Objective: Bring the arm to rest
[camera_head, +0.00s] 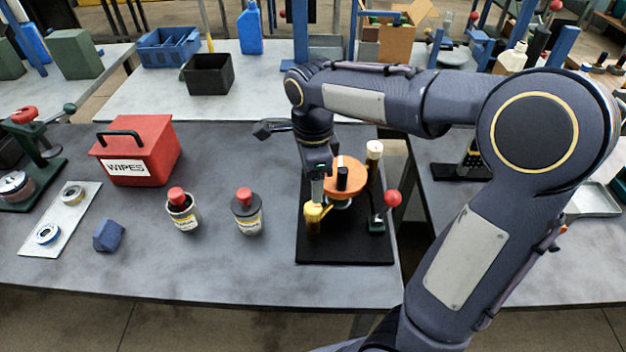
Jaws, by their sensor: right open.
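My right arm comes in from the lower right, bends at the elbow and reaches over to the black-based station (345,252). My right gripper (317,198) points down at the station's left side, open, just above or beside a yellow fitting (313,219). I cannot tell whether they touch. An orange disc with a black knob (343,172) is right beside the gripper. The station also has a cream-topped post (374,152) and a red ball-ended lever (391,198). My arm hides part of the table behind. My left gripper is not in view.
Two red-capped bottles (182,212) (246,214) stand left of the station. Further left are a red wipes box (137,152), a blue block (108,236), a plate with rings (60,217) and a green-based press (32,150). The front table strip is clear.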

